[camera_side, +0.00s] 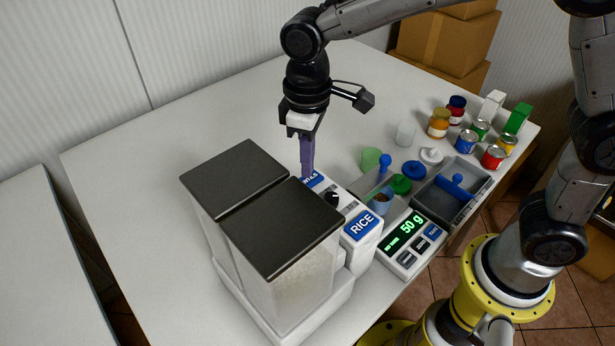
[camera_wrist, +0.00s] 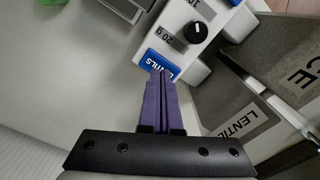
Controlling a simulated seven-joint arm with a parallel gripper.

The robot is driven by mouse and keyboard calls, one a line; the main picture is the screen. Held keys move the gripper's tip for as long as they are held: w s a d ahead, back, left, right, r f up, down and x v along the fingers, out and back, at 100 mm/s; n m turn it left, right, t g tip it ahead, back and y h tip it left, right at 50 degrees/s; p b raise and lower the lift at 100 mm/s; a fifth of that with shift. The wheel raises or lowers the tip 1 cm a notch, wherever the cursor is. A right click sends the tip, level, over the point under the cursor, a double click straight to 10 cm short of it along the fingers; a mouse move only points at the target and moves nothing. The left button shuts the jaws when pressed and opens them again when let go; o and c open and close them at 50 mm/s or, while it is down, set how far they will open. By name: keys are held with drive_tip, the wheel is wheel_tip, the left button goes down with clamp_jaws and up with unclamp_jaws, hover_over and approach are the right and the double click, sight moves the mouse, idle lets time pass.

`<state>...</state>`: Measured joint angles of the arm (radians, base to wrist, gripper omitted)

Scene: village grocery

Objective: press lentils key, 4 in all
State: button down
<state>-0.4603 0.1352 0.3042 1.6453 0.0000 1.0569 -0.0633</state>
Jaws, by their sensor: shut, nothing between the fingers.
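My gripper (camera_side: 307,174) is shut and empty, its purple fingers pointing down at the blue lentils key (camera_side: 316,182). In the wrist view the fingertips (camera_wrist: 161,74) overlap the near edge of the lentils key (camera_wrist: 158,62) and hide part of its lettering. I cannot tell whether they touch it. The key is on the white dispenser (camera_side: 344,286), which has two dark-lidded hoppers. The blue rice key (camera_side: 361,225) is at the dispenser's other end. Between the keys is a black dial (camera_wrist: 195,32), beside a "20 g" label.
A scale display (camera_side: 407,232) reads 50 g. A grey tray (camera_side: 484,186) holds a blue-handled tool. Jars and cans (camera_side: 466,142) stand at the right edge. The table's left side is clear.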

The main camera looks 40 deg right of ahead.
sight(308, 180)
drive_tip(key=shift+f, duration=0.9)
drive_tip(key=shift+r, duration=1.15)
idle(0.5)
drive_tip(key=d+r+t, duration=0.1)
drive_tip(key=d+r, duration=0.2)
drive_tip(key=r, duration=0.6)
drive_tip(key=s+d+r+m+t, duration=0.2)
drive_tip(key=s+d+r+m, duration=0.15)
drive_tip(key=s+d, duration=0.4)
drive_tip(key=s+d+f+m+t, duration=0.1)
drive_tip(key=s+d+f, duration=0.2)
drive_tip(key=s, duration=0.2)
drive_tip(key=s+d+f+m+t, duration=0.1)
drive_tip(key=s+d+f, duration=0.1)
drive_tip(key=s+d, duration=0.2)
drive_tip(key=s, duration=0.2)
drive_tip(key=shift+s+f+t, duration=0.3)
drive_tip(key=shift+f, duration=0.1)
